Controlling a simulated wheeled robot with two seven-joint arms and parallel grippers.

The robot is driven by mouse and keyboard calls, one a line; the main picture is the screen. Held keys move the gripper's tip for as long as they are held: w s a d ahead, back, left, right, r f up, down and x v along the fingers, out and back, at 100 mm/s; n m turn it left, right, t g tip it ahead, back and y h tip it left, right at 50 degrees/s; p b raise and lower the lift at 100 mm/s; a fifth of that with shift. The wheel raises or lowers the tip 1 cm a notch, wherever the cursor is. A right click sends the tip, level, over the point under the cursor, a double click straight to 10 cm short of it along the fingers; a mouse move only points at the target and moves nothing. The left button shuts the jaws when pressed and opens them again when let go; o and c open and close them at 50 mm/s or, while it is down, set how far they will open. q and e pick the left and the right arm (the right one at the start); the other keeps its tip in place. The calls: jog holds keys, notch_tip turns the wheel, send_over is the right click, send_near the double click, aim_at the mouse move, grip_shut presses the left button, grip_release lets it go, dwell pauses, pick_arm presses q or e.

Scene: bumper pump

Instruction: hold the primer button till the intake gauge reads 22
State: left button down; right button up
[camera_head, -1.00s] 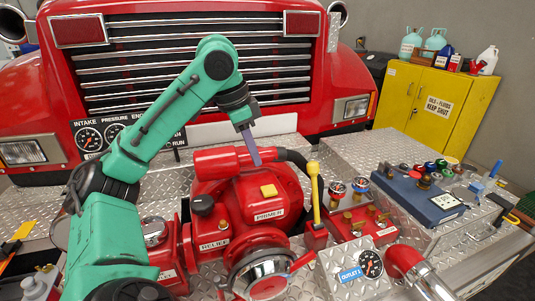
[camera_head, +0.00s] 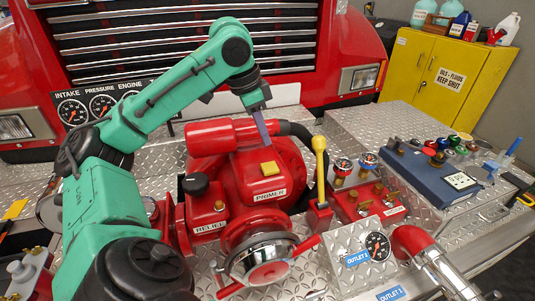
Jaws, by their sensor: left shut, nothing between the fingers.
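My left gripper (camera_head: 266,142) is shut and empty, pointing down. Its tips appear just behind and above the button in the head view; I see no contact. The intake gauge (camera_head: 72,112) is the leftmost black dial on the panel under the grille. Its needle is too small to read. My right gripper is not in view.
A yellow-handled lever (camera_head: 319,160) stands right of the button. A black RELIEF knob (camera_head: 195,184) is to its left. An outlet gauge (camera_head: 377,246) and a blue case (camera_head: 436,178) are at the right. A yellow cabinet (camera_head: 439,78) stands behind.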

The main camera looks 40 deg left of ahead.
aim_at(271, 167)
pick_arm(q)
jog(key=x, duration=0.1)
jog(key=b+x, duration=0.1)
jog(key=x, duration=0.1)
jog(key=s+x, duration=0.1)
jog(key=x, duration=0.1)
jog(key=shift+w+f+b, duration=0.1)
jog(key=shift+f+b, duration=0.25)
jog(key=shift+b, duration=0.05)
jog(key=shift+w+a+f, duration=0.1)
jog(key=shift+f, duration=0.65)
